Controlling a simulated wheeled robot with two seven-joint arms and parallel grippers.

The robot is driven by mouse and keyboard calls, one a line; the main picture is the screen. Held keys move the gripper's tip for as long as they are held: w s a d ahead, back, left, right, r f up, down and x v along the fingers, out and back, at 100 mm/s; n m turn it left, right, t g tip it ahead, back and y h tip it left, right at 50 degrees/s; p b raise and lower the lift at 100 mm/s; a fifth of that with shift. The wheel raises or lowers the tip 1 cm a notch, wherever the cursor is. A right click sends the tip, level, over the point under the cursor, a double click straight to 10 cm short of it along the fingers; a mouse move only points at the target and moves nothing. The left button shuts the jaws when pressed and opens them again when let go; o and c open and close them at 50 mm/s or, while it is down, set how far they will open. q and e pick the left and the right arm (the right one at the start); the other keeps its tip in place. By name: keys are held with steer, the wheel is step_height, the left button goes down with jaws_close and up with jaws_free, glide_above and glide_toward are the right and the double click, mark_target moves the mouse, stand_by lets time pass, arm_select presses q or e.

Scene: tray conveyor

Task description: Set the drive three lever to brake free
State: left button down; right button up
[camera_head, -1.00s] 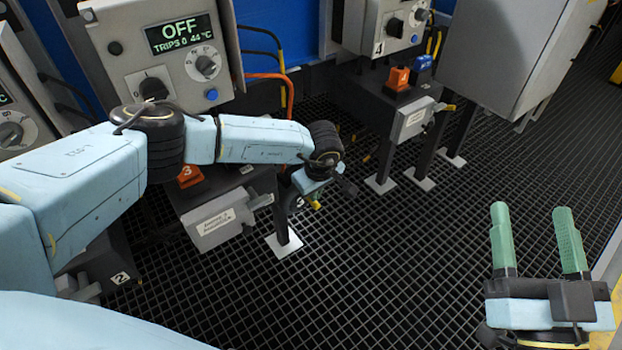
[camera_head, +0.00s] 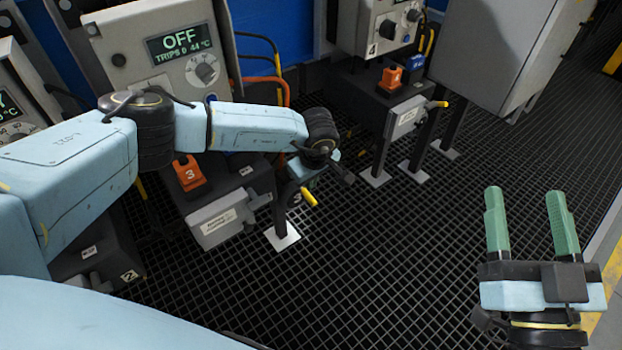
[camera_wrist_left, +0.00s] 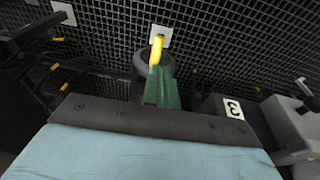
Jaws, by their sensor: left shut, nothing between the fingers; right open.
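The drive three lever (camera_head: 308,196) has a yellow handle on a dark hub beside a "3" label. In the head view its handle points down to the right. It also shows in the left wrist view (camera_wrist_left: 156,50), just beyond the fingertips. My left gripper (camera_wrist_left: 161,86) is shut with nothing between its green fingers, which point at the lever and its hub. I cannot tell whether they touch. In the head view its fingers are mostly hidden behind my wrist. My right gripper (camera_head: 530,222) is open and empty at the lower right.
The drive three panel (camera_head: 160,60) reads OFF. Below it are an orange block marked 3 (camera_head: 188,177) and a grey labelled box (camera_head: 222,218). The drive four stand has its own yellow lever (camera_head: 438,104). A grey cabinet (camera_head: 490,50) stands behind. The dark grating is clear at centre right.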

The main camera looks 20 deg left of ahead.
arm_select(q)
steer(key=s+d+r+p, duration=0.3)
steer(key=s+d+r, duration=0.1)
steer(key=r, duration=0.4)
steer(key=shift+s+d, duration=0.15)
steer(key=shift+d, duration=0.55)
steer(key=shift+s+f, duration=0.1)
steer(key=shift+f, duration=0.05)
